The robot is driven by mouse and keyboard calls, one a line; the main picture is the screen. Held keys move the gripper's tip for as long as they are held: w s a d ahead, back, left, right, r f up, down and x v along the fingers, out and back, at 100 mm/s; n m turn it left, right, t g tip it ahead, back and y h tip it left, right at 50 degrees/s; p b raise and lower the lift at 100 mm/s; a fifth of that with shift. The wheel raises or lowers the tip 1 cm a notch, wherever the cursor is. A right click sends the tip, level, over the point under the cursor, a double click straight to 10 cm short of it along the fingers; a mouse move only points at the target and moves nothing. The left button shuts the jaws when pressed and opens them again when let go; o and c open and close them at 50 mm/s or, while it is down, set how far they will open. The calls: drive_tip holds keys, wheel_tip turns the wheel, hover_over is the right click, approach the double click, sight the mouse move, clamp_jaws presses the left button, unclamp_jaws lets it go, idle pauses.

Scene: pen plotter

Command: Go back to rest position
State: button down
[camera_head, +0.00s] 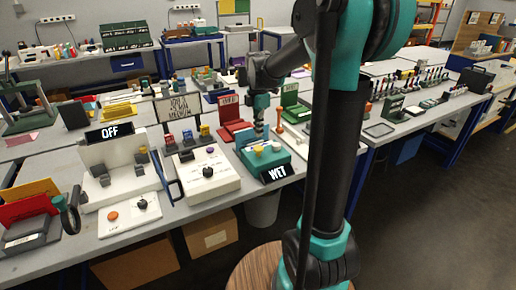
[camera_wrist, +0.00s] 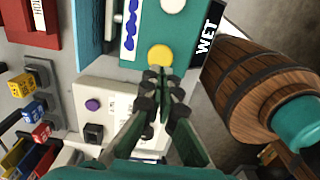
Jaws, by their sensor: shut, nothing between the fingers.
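My gripper (camera_wrist: 163,88) is shut and empty in the wrist view, with its dark fingertips together. It appears over the near edge of a teal device, close to a yellow round button (camera_wrist: 160,56). The gripper also shows in the head view (camera_head: 260,132), pointing down above the teal device (camera_head: 283,158); whether it touches the device cannot be told. A black display on the device reads "WET" (camera_head: 277,174). My arm reaches over the bench from the right.
A white box (camera_head: 213,185) with a purple knob stands left of the teal device. Further left is a white machine with an "OFF" display (camera_head: 109,132). Crowded benches extend behind. A wooden barrel (camera_wrist: 262,88) is at right in the wrist view. The floor (camera_head: 430,225) at right is clear.

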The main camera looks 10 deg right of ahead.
idle(0.3)
drive_tip(key=s+d+f+m+t, duration=0.2)
drive_tip(key=s+f+m, duration=0.4)
drive_tip(key=s+m, duration=0.4)
drive_tip(key=s+d+f+m+t, duration=0.2)
drive_tip(key=s+f+m, duration=0.5)
drive_tip(key=s+m, duration=0.4)
drive_tip(key=shift+s+m, duration=0.3)
drive_tip(key=shift+s, duration=0.2)
drive_tip(key=shift+d, duration=0.1)
